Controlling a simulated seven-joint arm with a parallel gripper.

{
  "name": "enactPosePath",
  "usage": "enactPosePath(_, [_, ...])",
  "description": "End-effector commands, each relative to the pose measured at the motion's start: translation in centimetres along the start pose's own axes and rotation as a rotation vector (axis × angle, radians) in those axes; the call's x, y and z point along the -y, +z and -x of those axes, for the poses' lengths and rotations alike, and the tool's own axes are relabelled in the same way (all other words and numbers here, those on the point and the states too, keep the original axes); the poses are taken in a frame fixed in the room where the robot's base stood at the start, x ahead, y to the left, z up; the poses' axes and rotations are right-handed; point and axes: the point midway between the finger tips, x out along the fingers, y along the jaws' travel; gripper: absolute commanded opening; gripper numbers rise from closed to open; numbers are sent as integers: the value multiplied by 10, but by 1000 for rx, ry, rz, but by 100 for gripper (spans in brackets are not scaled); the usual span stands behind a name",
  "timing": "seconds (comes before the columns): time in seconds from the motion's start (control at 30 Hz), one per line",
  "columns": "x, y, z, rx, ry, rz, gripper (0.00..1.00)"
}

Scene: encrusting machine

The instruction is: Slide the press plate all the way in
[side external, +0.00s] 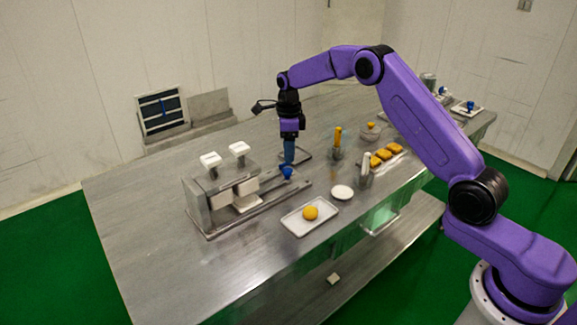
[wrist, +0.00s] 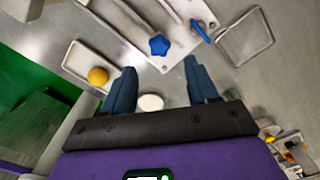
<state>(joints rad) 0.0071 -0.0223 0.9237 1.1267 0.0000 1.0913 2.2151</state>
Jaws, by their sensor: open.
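The steel machine (side external: 222,194) stands on the table at the left, with two white knobs on top and white blocks in its front. A flat metal plate or rail (side external: 268,196) runs out of it to the right. A blue star-shaped knob (side external: 287,172) sits toward its outer end; the knob also shows in the wrist view (wrist: 158,45). My gripper (side external: 289,160) points down just above and beside this knob. In the wrist view its blue fingers (wrist: 160,68) are spread with nothing between them, and the knob lies beyond their tips. Contact with the knob is not visible.
A second blue handle (wrist: 200,31) stands right of the star knob. An empty tray (wrist: 245,38) lies beyond. The table's front left is clear.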

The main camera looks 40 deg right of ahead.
Motion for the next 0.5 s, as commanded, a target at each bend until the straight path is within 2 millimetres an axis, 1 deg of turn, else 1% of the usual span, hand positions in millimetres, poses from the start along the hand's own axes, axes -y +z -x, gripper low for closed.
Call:
enactPosePath(0.03, [-1,-1,-11,-3,4,0,59])
enactPosePath(0.2, [-1,0,-39,-2,2,1,59])
enactPosePath(0.3, [-1,0,-52,-2,2,1,59])
enactPosePath(0.4, [0,0,-60,-1,1,0,59])
enactPosePath(0.5, [0,0,-65,0,0,0,59])
